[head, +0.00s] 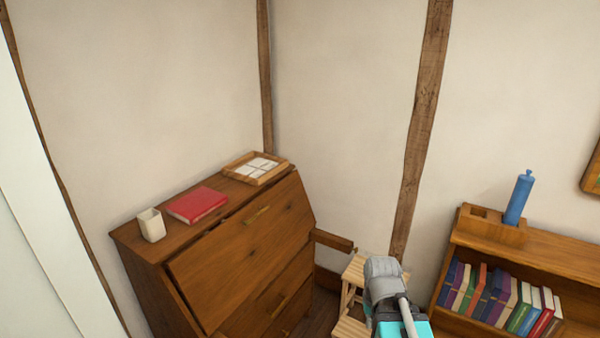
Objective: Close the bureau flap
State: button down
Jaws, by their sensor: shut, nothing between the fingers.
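The brown wooden bureau (140,257) stands at the left against the wall corner. Its flap (243,245) is the slanted front panel, raised against the bureau's front, with a small brass-coloured handle (257,215) near its upper edge. A dark line runs along the flap's top edge, and its left edge looks slightly proud of the body; I cannot tell whether it is fully shut. My arm shows at the bottom, right of the bureau and apart from the flap. My gripper's fingers are not visible.
A white cup (151,225), red book (197,205) and wooden tray (256,167) stand on the bureau. A wooden bar (334,241) juts out right of it. A light step stool (354,272) is behind my arm. A bookcase (545,255) with a blue bottle (519,198) stands right.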

aim_at(215, 274)
jog(key=z, duration=0.2)
jog(key=i, duration=1.4)
jog(key=u, duration=0.6)
